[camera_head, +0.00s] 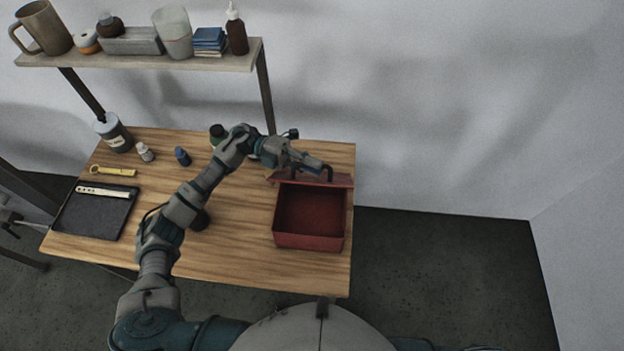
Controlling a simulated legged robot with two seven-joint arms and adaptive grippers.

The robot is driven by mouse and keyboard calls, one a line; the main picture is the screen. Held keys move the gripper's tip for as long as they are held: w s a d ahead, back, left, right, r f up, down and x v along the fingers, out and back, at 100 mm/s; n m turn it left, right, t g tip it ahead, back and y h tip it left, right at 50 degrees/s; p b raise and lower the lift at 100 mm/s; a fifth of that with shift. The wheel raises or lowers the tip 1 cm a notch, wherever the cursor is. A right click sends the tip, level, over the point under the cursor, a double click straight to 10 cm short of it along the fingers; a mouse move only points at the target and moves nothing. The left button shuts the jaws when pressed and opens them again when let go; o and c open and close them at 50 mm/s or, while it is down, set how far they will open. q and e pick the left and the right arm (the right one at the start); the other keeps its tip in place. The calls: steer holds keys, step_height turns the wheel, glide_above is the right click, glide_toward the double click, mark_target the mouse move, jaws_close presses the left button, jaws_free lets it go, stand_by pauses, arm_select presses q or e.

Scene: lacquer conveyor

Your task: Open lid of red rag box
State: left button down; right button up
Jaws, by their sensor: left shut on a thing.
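The red rag box (309,241) stands near the right edge of the wooden table, and its dark red interior shows from above. Its lid (340,181) stands raised along the back edge of the box, seen nearly edge-on. A dark handle is on the lid. My left arm reaches across the table from the lower left. My left gripper (318,168) is at the lid's handle and shut on it; the fingertips are small and partly hidden. My right gripper is not in view.
A black tray (75,222) with a light strip lies at the table's left. The table's front middle is clear.

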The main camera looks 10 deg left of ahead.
arm_select(q)
steer(key=w+n+t+h+b, duration=0.4)
steer(key=w+n+b, duration=0.2)
steer(key=w+n, duration=0.8)
steer(key=w, duration=0.2)
steer(key=shift+w+n+t+h, duration=0.3)
steer(key=shift+w+n+t, duration=0.05)
steer(key=shift+n+t, duration=0.05)
steer(key=shift+a+f, duration=0.1)
steer(key=c, duration=1.5)
jaws_free()
steer(key=shift+w, duration=0.1)
steer(key=shift+w+a, duration=0.15)
